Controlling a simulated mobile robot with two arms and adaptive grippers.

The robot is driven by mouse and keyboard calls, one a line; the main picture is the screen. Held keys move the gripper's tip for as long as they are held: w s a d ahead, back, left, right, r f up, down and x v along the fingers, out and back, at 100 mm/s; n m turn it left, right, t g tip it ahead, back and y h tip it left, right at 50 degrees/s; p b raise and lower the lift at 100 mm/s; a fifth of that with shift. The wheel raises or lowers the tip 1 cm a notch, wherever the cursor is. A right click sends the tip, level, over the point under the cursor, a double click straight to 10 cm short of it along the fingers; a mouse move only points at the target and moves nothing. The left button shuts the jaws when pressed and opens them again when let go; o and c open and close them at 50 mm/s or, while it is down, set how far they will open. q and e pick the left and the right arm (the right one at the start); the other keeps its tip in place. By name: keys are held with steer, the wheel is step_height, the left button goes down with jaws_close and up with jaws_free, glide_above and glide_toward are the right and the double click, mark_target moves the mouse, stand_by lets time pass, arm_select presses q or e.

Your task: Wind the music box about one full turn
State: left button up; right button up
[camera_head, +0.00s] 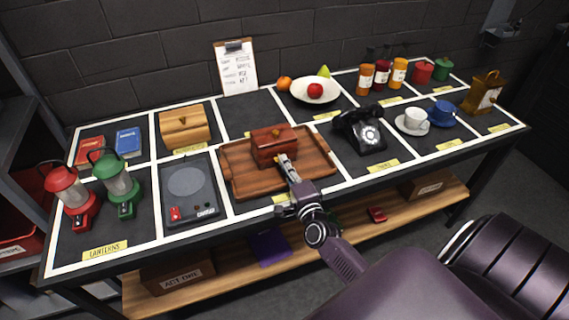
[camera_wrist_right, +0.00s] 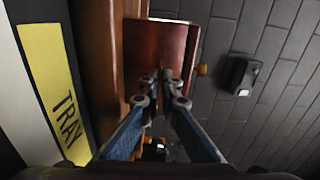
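A reddish-brown wooden box (camera_head: 273,145) with a small gold knob, which I take for the music box, sits on a wooden tray (camera_head: 235,185). It also shows in the right wrist view (camera_wrist_right: 150,50), with the gold knob (camera_wrist_right: 202,70) at its right side. My right gripper (camera_head: 284,162) is at the near face of the box. In the wrist view its fingers (camera_wrist_right: 163,85) draw close together at that face. A dark part lies between the tips, and I cannot make out a winding key there. My left gripper is not in view.
A turntable-like black device (camera_head: 192,190) and red and green lanterns stand left of the tray. A black telephone (camera_head: 358,130) stands to its right. A light wooden box (camera_head: 184,125) and a fruit bowl (camera_head: 315,92) are behind. A yellow tray label (camera_wrist_right: 52,85) shows in the wrist view.

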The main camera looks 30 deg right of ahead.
steer(key=o, duration=0.4)
